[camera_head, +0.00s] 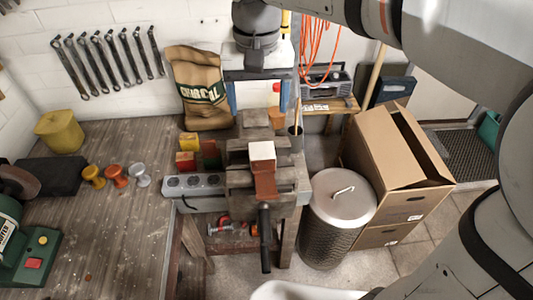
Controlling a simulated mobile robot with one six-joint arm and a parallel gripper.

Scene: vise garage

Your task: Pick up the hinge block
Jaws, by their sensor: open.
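My gripper (261,108) hangs at the top middle with its two blue-lined fingers spread wide and no block visibly held. Below and in front of it is the vise (240,180), with a dark handle (265,240) pointing down. A block with a white top (262,151) sits on the vise, with a reddish-brown part (265,186) in front of it. Small blocks stand left of the vise: yellow (189,141), red (185,161) and dark green (210,154). I cannot tell for sure which one is the hinge block.
A grey tray (204,184) with round holes lies at the bench's right edge. A charcoal bag (197,88) stands behind. A lidded bin (338,215) and cardboard box (390,165) stand on the floor to the right. The middle of the wooden bench (115,230) is clear.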

